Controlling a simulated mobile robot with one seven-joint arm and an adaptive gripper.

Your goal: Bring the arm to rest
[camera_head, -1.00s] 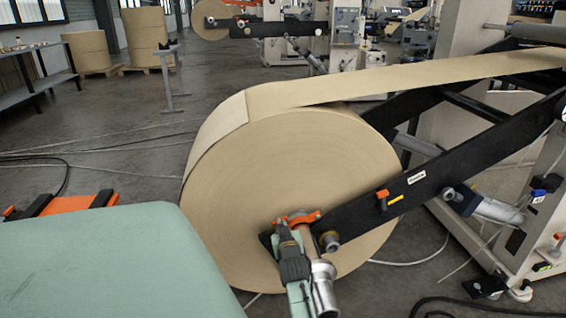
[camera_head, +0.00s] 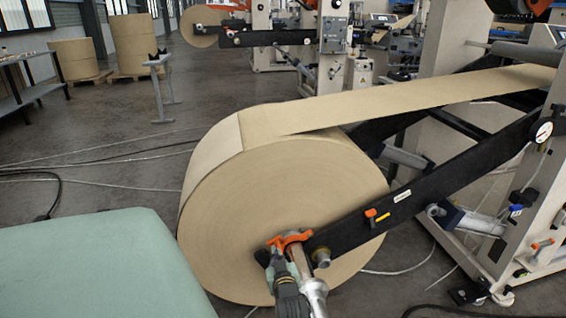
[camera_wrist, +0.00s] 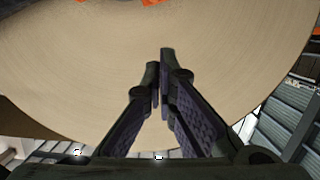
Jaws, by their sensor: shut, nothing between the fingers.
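My gripper (camera_head: 276,268) is in front of the lower part of the big kraft roll (camera_head: 285,190) in the head view, just left of the metal shaft end. In the wrist view its two dark fingers (camera_wrist: 160,75) are together and hold nothing. The roll's flat face (camera_wrist: 75,65) fills most of the wrist view beyond the fingertips. An orange handle (camera_head: 290,238) on the shaft end is close to the fingertips in the picture. Whether the fingers touch it, I cannot tell. Orange parts (camera_wrist: 150,2) also show at the top edge of the wrist view.
A black arm of the unwind stand (camera_head: 440,180) runs from the roll's core to the machine frame (camera_head: 535,170). A paper web (camera_head: 400,95) leaves the roll's top. Cables lie on the floor. Open floor (camera_head: 110,180) lies left of the roll.

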